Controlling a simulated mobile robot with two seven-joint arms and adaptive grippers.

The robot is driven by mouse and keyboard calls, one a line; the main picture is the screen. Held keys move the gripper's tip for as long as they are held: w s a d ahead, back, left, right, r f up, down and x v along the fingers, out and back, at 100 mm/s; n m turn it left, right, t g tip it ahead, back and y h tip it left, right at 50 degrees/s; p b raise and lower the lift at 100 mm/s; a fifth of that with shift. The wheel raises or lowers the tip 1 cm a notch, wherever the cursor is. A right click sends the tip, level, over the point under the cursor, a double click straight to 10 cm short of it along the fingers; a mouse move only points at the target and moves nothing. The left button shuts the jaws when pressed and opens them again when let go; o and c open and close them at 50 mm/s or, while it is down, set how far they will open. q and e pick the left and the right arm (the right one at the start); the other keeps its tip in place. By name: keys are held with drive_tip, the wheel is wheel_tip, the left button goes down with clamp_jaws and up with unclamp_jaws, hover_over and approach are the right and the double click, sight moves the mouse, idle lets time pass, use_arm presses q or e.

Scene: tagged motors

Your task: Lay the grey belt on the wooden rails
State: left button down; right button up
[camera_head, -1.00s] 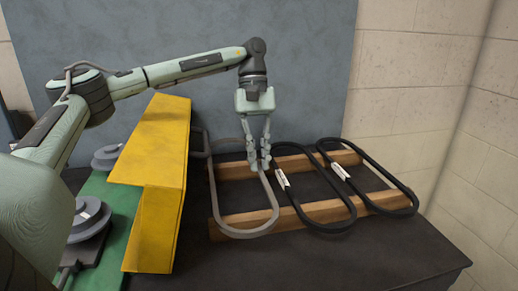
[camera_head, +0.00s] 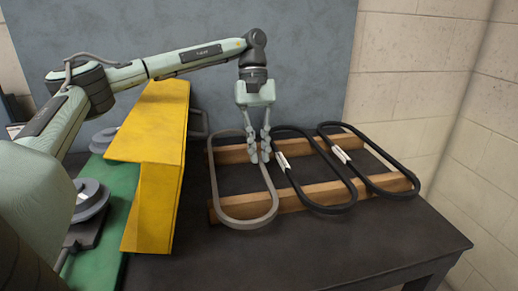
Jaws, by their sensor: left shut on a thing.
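The grey belt (camera_head: 221,192) is a long oval loop. It lies across the left part of the two wooden rails, the back rail (camera_head: 233,155) and the front rail (camera_head: 291,196). My left gripper (camera_head: 259,158) points down at the belt's right side, near the back rail, and is shut on it. Whether the belt's full length touches both rails is hard to tell. Two black belts with white tags lie across the rails to the right, a middle one (camera_head: 330,210) and a right one (camera_head: 405,192). My right gripper is not in view.
A yellow panel (camera_head: 150,130) stands upright just left of the belt. The dark table (camera_head: 330,250) is clear in front of the rails.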

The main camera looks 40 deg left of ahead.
use_arm(q)
drive_tip(key=c, duration=1.5)
unclamp_jaws()
drive_tip(key=shift+r, duration=0.1)
drive_tip(key=v, duration=1.2)
drive_tip(key=shift+s+d, duration=0.1)
